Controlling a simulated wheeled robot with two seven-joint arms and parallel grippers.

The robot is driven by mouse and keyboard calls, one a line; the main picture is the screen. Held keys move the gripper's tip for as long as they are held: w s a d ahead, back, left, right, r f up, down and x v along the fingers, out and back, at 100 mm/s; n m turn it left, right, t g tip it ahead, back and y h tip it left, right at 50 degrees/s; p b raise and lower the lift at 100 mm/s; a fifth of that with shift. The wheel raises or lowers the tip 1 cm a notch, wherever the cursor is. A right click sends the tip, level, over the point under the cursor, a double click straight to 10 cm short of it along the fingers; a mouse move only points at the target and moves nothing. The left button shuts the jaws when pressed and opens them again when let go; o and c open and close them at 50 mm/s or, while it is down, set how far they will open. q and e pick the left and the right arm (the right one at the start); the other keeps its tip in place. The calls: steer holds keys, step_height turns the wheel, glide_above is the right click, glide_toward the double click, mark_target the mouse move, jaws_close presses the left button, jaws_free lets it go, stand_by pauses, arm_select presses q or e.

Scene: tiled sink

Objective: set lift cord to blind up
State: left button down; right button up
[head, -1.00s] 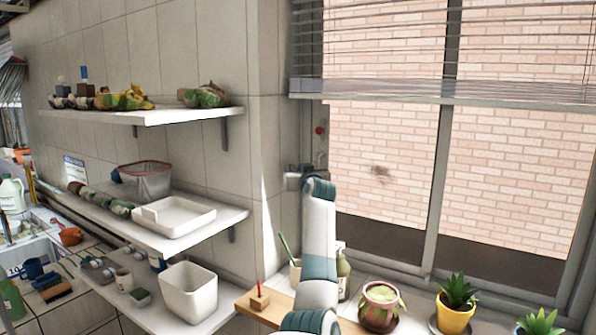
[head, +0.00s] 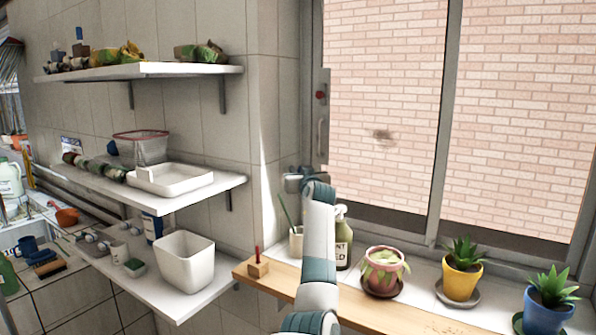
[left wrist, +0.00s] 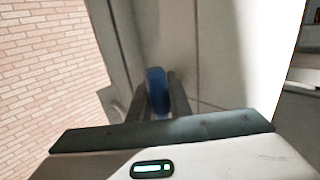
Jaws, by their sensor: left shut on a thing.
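My left gripper (head: 297,182) is at the left edge of the window, beside the tiled wall corner. In the left wrist view its two fingers (left wrist: 157,88) are closed on a blue piece (left wrist: 157,92), which looks like the end of the lift cord. The cord line itself is too thin or hidden to make out. The blind does not show in the head view; the window glass (head: 385,100) is uncovered up to the top of the picture. My right gripper is not in view.
Wall shelves (head: 150,70) with containers stand at left. A window handle (head: 321,138) is just above the gripper.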

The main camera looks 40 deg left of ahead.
arm_select(q)
steer(key=shift+f, duration=0.25)
steer(key=c, duration=1.9)
jaws_free()
steer(key=shift+r, duration=0.1)
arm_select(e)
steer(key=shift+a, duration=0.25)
arm_select(q)
steer(key=shift+d, duration=0.1)
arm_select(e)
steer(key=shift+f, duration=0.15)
